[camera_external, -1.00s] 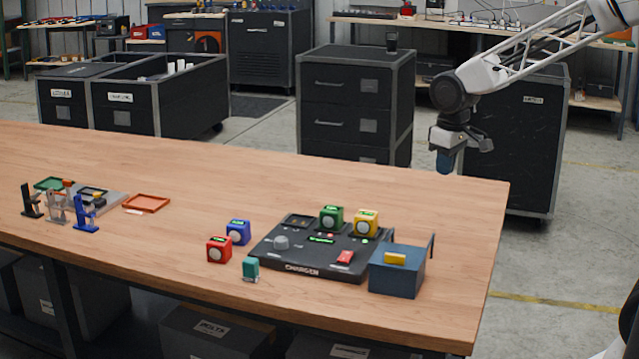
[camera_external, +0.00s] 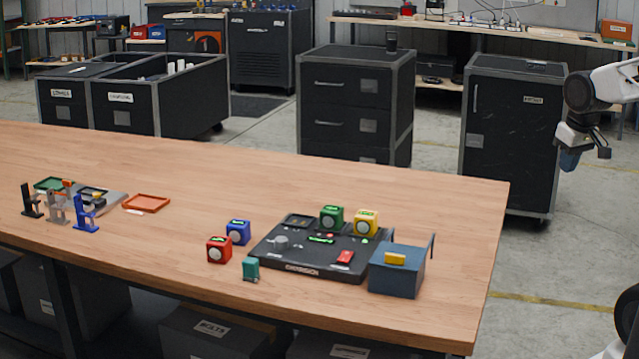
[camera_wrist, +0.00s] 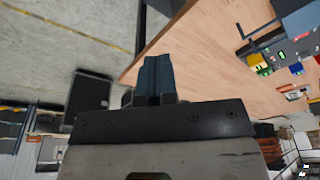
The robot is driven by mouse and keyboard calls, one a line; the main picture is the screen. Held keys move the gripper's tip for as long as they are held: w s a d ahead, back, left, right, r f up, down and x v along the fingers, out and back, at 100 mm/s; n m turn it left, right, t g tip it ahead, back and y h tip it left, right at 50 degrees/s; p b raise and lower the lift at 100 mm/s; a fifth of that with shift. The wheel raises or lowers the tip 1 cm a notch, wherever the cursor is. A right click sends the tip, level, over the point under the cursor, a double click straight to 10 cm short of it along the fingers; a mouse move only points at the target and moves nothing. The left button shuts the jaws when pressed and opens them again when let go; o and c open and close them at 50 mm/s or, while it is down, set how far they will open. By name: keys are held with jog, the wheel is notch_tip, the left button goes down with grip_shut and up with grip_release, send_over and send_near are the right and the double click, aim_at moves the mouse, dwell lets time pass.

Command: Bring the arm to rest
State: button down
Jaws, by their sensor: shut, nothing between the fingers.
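My gripper (camera_external: 569,160) is at the right of the external view, out past the right end of the wooden table (camera_external: 170,160) and above floor level. Its blue fingers point down. In the wrist view the two fingers (camera_wrist: 155,75) are together with nothing between them. The gripper touches nothing that I can see.
On the table stand a black charger station (camera_external: 310,262) with a green cube (camera_external: 331,217) and a yellow cube (camera_external: 366,223), a blue box (camera_external: 397,275), a red cube (camera_external: 219,250) and a blue cube (camera_external: 238,232). A black cabinet (camera_external: 510,150) stands behind, left of my gripper.

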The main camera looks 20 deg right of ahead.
jog(key=s, duration=0.1)
jog(key=s+d, duration=0.1)
jog(key=s, duration=0.1)
jog(key=shift+s+d+f+m, duration=0.15)
jog(key=shift+d+f+m, duration=0.15)
jog(key=shift+d, duration=0.1)
